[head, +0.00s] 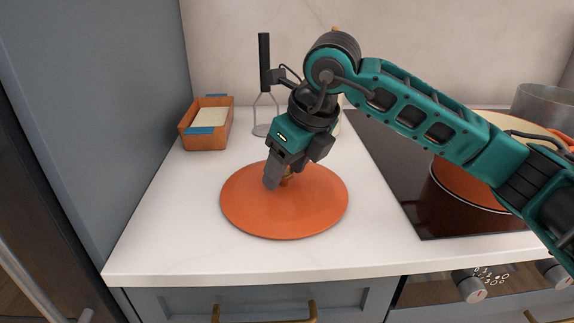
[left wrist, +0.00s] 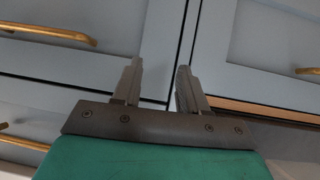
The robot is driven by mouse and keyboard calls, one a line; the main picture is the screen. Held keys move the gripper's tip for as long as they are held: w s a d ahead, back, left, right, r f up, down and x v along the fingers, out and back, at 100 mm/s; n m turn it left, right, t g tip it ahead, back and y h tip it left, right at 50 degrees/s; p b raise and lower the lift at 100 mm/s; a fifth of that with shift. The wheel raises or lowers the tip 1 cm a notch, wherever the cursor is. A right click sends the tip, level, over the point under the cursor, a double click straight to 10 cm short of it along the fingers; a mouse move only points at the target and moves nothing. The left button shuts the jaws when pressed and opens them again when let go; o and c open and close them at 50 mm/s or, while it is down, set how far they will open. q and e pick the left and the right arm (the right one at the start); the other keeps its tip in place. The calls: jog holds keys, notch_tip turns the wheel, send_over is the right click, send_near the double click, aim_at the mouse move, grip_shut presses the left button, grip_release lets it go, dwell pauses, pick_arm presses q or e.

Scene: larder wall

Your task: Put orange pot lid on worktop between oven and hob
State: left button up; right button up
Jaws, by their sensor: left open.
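The orange pot lid (head: 262,212), a round disc with a brown knob (head: 287,179), appears to lie flat on the white worktop (head: 170,230). It is between the tall grey unit at left and the black hob (head: 425,215) at right. My right gripper (head: 279,183) reaches down at the lid's knob. One finger is in front of the knob's left side; the other is mostly hidden, so its grip is unclear. My left gripper (left wrist: 158,68) is open and empty in the left wrist view, facing grey cabinet fronts. It is not in the head view.
A wooden box with blue ends (head: 206,123) stands at the back left, with a black-handled utensil (head: 264,65) near the wall. An orange pot (head: 462,188) is on the hob, partly behind my right arm. Worktop is clear around the lid's left and front.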

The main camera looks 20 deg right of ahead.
jog(key=shift+r, duration=0.45)
jog(key=p+v, duration=0.2)
jog(key=v, duration=0.9)
jog(key=shift+s+d, duration=0.2)
jog(key=shift+r, duration=0.15)
